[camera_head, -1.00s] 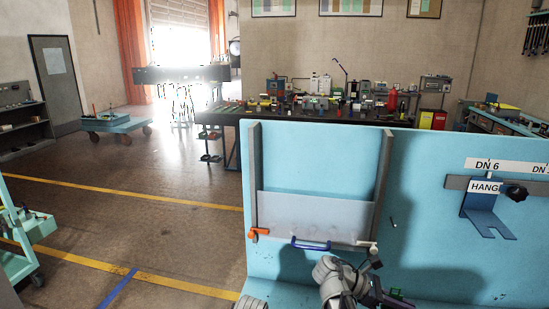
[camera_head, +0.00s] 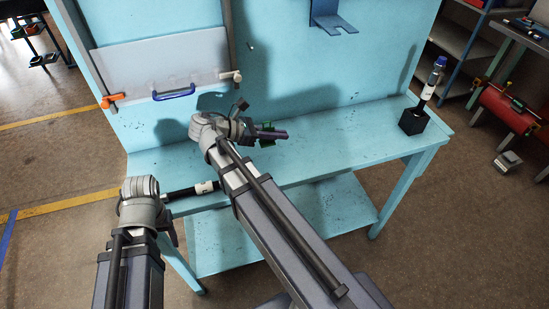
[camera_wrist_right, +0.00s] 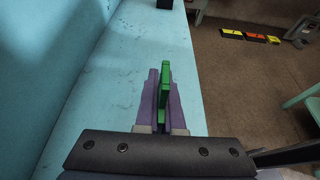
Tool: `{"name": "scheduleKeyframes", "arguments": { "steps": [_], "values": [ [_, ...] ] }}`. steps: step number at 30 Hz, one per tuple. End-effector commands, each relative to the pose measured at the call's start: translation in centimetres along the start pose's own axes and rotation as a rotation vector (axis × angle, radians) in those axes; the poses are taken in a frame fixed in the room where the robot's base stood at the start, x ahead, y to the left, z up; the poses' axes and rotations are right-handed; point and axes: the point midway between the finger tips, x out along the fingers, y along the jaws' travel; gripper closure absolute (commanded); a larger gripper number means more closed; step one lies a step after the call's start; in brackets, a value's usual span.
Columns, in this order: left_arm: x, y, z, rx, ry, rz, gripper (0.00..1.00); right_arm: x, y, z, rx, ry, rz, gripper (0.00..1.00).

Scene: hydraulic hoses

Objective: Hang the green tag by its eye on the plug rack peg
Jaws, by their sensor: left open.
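My right gripper (camera_head: 270,133) is above the blue bench, its fingers pointing right in the head view. In the right wrist view its purple fingers (camera_wrist_right: 152,98) are closed around the green tag (camera_wrist_right: 165,82), a thin upright plate standing out past them. A bit of the green tag (camera_head: 268,126) shows in the head view; its eye cannot be made out. My left gripper (camera_head: 141,196) is at the bench's front left; its fingers are mostly hidden by the wrist. A small dark stub (camera_head: 251,46) sticks out of the blue back panel; I cannot tell whether it is the plug rack peg.
A black block (camera_head: 413,121) holds a blue-capped tube. The bench's right middle is clear.

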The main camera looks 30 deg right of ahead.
Motion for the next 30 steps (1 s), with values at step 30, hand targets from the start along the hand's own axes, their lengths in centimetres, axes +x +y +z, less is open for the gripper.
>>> {"name": "scheduleKeyframes", "arguments": {
  "steps": [30],
  "values": [
    [8.0, 0.8, -0.5, 0.001, 0.000, 0.000, 0.43, 3.1, 0.0, -7.4, 0.000, 0.000, 0.000, 1.00]
  ]
}}
